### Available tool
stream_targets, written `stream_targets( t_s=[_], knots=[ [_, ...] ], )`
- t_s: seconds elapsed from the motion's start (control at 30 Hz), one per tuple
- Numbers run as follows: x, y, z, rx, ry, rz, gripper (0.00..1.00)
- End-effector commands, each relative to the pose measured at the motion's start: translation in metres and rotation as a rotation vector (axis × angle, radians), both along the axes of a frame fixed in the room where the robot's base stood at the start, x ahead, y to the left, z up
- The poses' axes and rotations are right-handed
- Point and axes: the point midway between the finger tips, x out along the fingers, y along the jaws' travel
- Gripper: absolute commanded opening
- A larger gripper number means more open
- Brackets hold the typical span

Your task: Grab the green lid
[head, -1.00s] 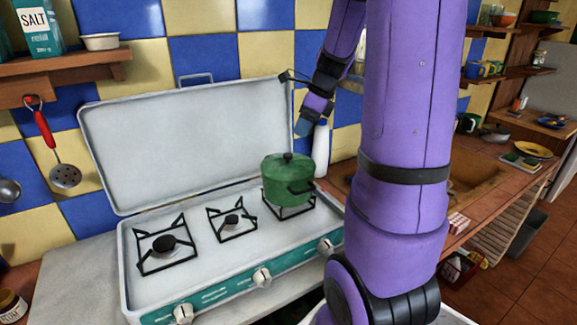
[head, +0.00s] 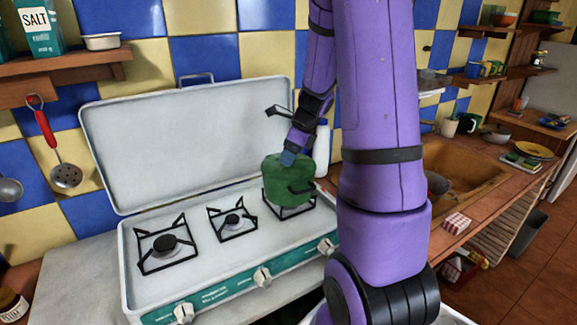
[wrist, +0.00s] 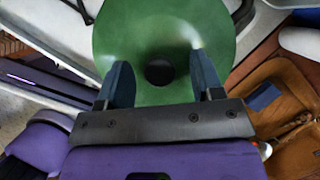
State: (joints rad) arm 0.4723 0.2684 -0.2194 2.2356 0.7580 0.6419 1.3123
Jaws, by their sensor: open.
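The green lid (wrist: 165,35) sits on the green pot (head: 288,186), which stands on the right burner of the stove. The lid's dark round knob (wrist: 159,73) shows in the wrist view between my two fingers. My gripper (wrist: 162,82) is open, directly over the lid, with one finger on each side of the knob. In the head view my gripper (head: 288,157) is at the top of the pot and hides the knob. I cannot tell whether the fingers touch the lid.
The white stove (head: 190,256) has a raised cover (head: 190,140) standing behind the pot. A white bottle (head: 321,150) stands close behind the pot on the right. The other two burners are empty. A sink (head: 463,178) lies to the right, beyond my arm.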

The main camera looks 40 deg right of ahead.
Motion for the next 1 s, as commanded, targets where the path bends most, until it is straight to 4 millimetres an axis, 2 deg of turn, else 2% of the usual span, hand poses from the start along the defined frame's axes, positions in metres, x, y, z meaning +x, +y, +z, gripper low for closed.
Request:
stream_targets(
  t_s=[0.23,0.27,0.5,0.8,1.0],
  knots=[
    [0.001,0.000,-0.002,0.000,0.000,-0.001,0.61],
    [0.001,0.001,-0.002,0.000,0.000,-0.001,0.58],
    [0.001,0.001,-0.002,0.000,0.000,0.000,0.03],
    [0.001,0.001,-0.001,-0.001,0.000,0.000,0.02],
    [0.002,0.001,0.011,-0.002,-0.002,0.001,0.02]
  ],
)
